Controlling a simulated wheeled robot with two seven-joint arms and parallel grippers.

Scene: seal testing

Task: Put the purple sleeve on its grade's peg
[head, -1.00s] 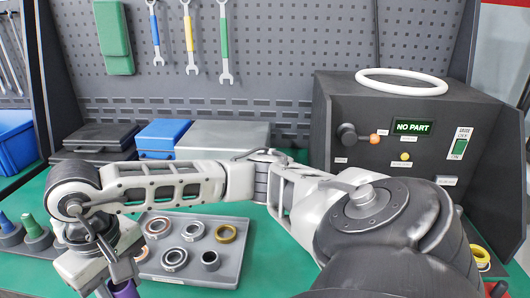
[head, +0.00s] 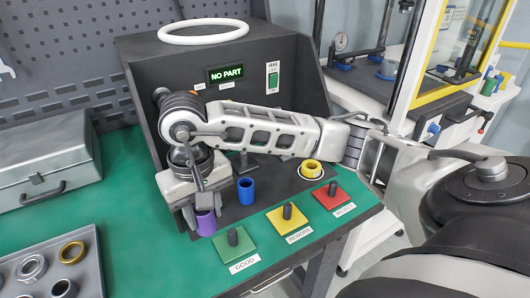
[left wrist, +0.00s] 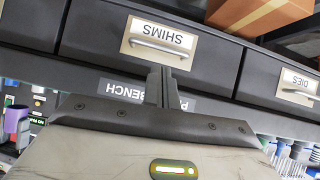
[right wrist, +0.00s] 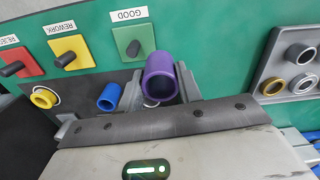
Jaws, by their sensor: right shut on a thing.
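My right gripper (head: 204,208) is shut on the purple sleeve (head: 206,224), just left of the green GOOD plate with its dark peg (head: 232,238). In the right wrist view the sleeve (right wrist: 161,82) sits between the fingers, its open end towards the camera. The yellow REWORK plate and peg (head: 287,212) and the red REJECT plate and peg (head: 333,189) stand further right, their pegs bare. My left gripper (left wrist: 165,86) has its fingers together with nothing seen between them, in front of drawers; it is outside the head view.
A blue sleeve (head: 246,191) and a yellow sleeve (head: 311,169) stand behind the pegs. The tester (head: 235,75) reads NO PART. A grey tray (head: 94,268) with rings lies at left, below a grey case (head: 45,165). Green mat between tray and plates is clear.

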